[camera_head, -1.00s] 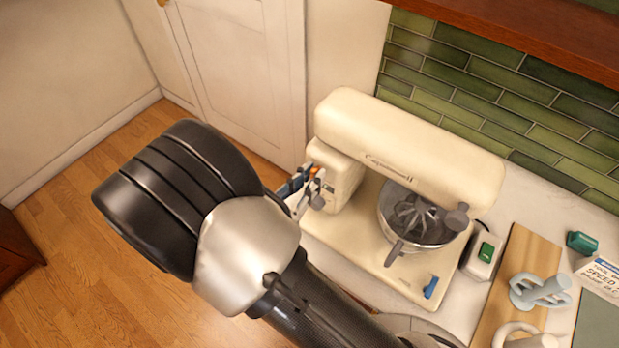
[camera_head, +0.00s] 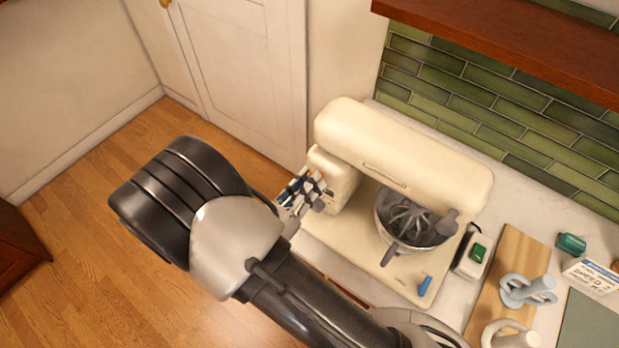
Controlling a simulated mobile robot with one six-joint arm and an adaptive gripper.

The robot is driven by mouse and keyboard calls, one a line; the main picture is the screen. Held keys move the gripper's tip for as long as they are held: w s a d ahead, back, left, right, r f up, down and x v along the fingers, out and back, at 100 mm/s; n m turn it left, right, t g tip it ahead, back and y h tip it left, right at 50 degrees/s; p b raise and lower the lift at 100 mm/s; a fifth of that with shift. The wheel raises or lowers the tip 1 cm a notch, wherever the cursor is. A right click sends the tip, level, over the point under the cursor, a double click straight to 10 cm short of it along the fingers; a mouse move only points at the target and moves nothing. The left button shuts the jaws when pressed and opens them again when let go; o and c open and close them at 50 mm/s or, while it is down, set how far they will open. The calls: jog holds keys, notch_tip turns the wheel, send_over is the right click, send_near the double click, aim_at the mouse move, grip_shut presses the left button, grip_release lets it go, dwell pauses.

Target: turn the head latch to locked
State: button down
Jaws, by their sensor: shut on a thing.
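A cream stand mixer (camera_head: 400,158) stands on the counter, its head above a steel bowl (camera_head: 404,240) with a whisk inside. My arm reaches in from the lower right and bends back to the mixer's left end. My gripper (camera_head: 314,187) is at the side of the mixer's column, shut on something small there. That small part is at the place of the head latch, but the fingers and their size in the picture hide it. I cannot tell which way the latch points. A blue lever (camera_head: 425,286) sits on the mixer's base at the right.
Right of the mixer are a small box with a green switch (camera_head: 473,255), a wooden board (camera_head: 513,262) with pale attachments (camera_head: 527,290), a green object (camera_head: 571,244) and a printed card (camera_head: 594,277). A wooden shelf (camera_head: 500,45) overhangs the back. Floor is open at left.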

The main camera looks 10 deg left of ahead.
jog(key=n+p, duration=0.1)
jog(key=n, duration=0.2)
jog(key=n+p, duration=0.2)
jog(key=n, duration=0.2)
jog(key=n+p, duration=0.1)
jog(key=n, duration=0.3)
jog(key=shift+a+f+p, duration=0.15)
jog(key=shift+f+p, duration=0.1)
jog(key=shift+p, duration=0.1)
jog(key=shift+n, duration=0.4)
jog(key=c, duration=1.6)
grip_release()
jog(key=v, duration=1.2)
